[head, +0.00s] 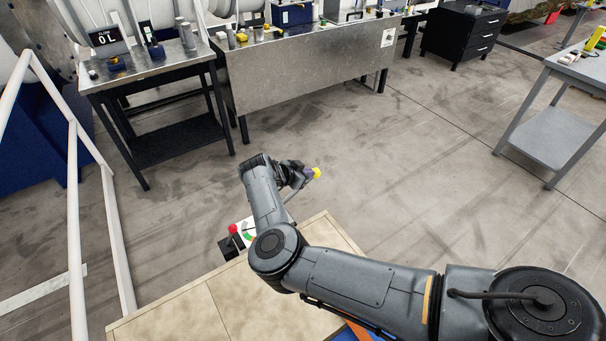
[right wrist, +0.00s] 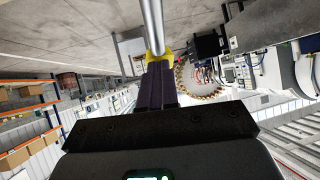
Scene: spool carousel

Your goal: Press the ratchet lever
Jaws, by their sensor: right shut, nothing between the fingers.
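The ratchet lever is a grey metal rod with a yellow end (head: 317,173) that stands tilted up beyond the wooden top. In the right wrist view the lever's rod (right wrist: 152,25) runs down from the top edge to its yellow end (right wrist: 152,56). My right gripper (head: 303,175) is beside the yellow end. In the right wrist view its dark fingers (right wrist: 160,70) are shut with nothing between them, and their tips overlap the yellow end. I cannot tell whether they touch it. The lever's base is hidden behind my right arm. My left gripper is not in view.
A black box with a red knob (head: 233,229) and a white panel with a green mark (head: 247,226) are left of my arm. The pale wooden top (head: 180,308) lies below. White rails (head: 75,220) stand at the left. Workbenches (head: 310,75) stand at the back.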

